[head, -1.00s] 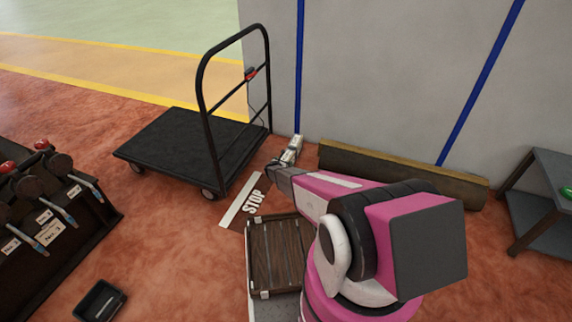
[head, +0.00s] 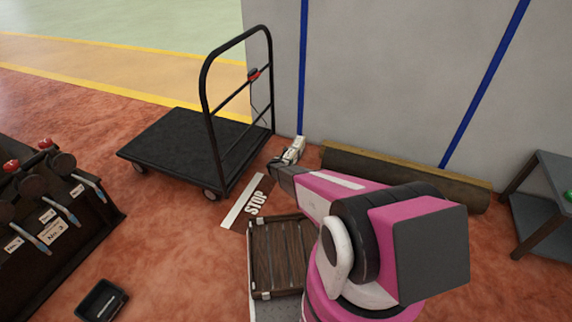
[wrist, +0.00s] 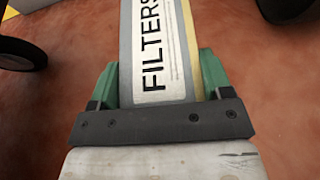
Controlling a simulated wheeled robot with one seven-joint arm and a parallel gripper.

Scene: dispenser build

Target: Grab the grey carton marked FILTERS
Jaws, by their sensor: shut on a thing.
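The grey carton marked FILTERS (wrist: 158,45) stretches away from my gripper in the wrist view, with a white label, black letters and a yellowish strip along its right side. My gripper (wrist: 158,80) has one green finger on each side of the carton and is shut on it. The carton's far end is cut off by the top of the picture. In the head view my gripper (head: 290,155) is small, beyond my pink arm, between the black cart and the wall. The carton is too small there to tell apart clearly.
A black platform cart (head: 180,146) stands just left of my gripper. A long beam (head: 400,175) lies along the wall to the right. A brown slatted crate (head: 278,255) and a STOP floor sign (head: 256,203) are nearer. A grey table (head: 545,215) stands far right.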

